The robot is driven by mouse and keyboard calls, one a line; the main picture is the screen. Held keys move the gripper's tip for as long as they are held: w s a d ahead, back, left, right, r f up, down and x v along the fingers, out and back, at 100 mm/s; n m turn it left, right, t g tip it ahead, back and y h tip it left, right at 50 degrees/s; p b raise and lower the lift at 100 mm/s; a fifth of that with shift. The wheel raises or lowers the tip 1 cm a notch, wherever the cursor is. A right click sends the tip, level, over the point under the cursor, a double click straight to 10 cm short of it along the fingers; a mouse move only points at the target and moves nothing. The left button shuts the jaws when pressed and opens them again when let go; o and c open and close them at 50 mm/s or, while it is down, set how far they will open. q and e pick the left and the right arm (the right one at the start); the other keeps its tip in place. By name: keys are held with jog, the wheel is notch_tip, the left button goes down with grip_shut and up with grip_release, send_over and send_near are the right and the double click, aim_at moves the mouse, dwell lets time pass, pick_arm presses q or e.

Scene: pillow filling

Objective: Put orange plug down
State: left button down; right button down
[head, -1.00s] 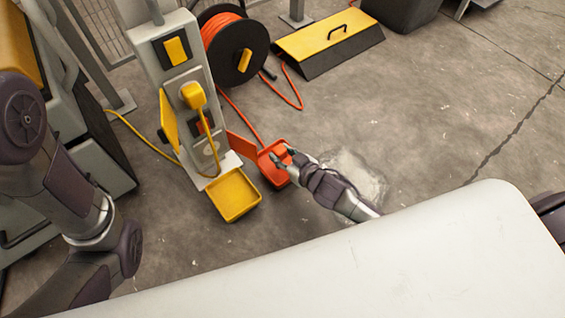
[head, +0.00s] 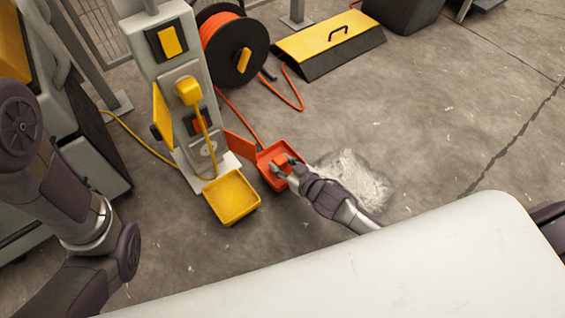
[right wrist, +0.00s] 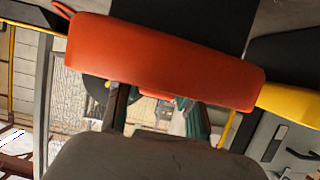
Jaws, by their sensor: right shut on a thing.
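My right gripper (head: 285,168) is shut on the orange plug (head: 279,161). It holds the plug over or in the small orange tray (head: 272,183) on the floor; I cannot tell whether the plug touches the tray's bottom. The orange cable (head: 238,116) runs from the reel to the tray. My left arm shows at the left edge; its gripper is out of view.
A grey power post (head: 155,70) stands behind, with a yellow plug (head: 188,91) in it. A yellow tray (head: 232,197) sits left of the orange one. A cable reel (head: 233,48) and a yellow-topped box (head: 330,35) stand farther back. Floor to the right is clear.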

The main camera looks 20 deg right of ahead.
jog(key=c, duration=0.7)
grip_release()
jog(key=shift+r, duration=0.15)
